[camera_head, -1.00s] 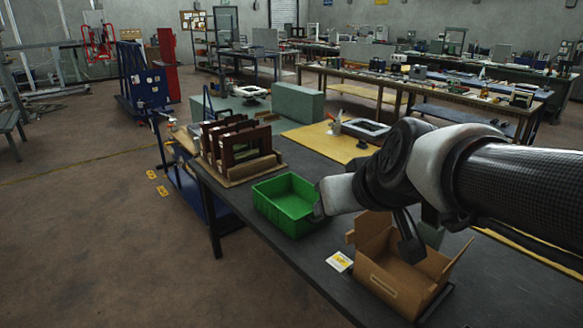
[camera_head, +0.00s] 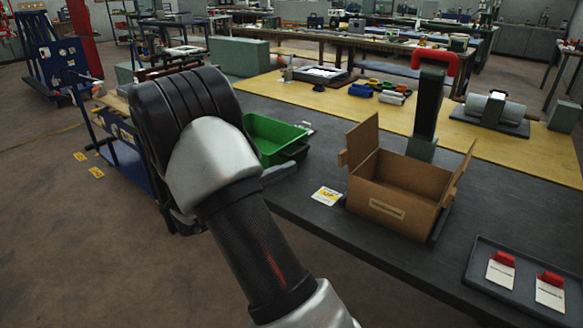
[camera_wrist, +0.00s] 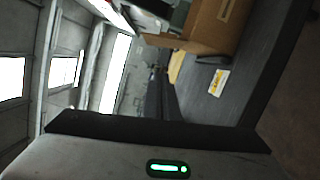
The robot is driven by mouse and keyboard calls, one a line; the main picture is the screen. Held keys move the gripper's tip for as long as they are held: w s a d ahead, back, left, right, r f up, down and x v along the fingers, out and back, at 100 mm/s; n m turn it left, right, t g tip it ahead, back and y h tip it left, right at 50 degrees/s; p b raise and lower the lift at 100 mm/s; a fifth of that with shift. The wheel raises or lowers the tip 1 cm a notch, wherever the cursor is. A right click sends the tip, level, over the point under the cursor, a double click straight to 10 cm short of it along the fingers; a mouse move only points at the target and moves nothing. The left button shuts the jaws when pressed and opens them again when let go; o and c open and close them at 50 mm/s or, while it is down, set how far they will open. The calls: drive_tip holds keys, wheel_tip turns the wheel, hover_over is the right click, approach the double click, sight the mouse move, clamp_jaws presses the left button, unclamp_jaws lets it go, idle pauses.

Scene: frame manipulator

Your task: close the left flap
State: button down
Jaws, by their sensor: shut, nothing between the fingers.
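The open cardboard box (camera_head: 378,208) stands on the dark workbench. Its left flap (camera_head: 362,143) stands up from the left side. Its right flap (camera_head: 462,168) stands up and leans outward. The box also shows at the top of the wrist view (camera_wrist: 213,25), cut off by the frame edge. The body of my gripper (camera_wrist: 155,150), with a green light, fills the bottom of the wrist view; it is shut and empty, apart from the box. In the head view my arm is left of the box, and my gripper's fingertips are hidden there.
A green bin (camera_head: 272,138) sits left of the box, partly behind my arm. A yellow-and-white card (camera_head: 326,196) lies just left of the box. A dark post with a red handle (camera_head: 432,95) stands close behind it. A tray (camera_head: 490,270) with red-tagged cards lies front right.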

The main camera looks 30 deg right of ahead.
drive_tip(key=s+d+r+b, duration=0.1)
drive_tip(key=s+d+b, duration=0.1)
drive_tip(key=d, duration=0.9)
drive_tip(key=shift+s+b, duration=0.2)
drive_tip(key=shift+b, duration=0.5)
drive_tip(key=shift+d+r+p, duration=0.15)
drive_tip(key=shift+r+p, duration=0.1)
drive_tip(key=shift+p, duration=0.05)
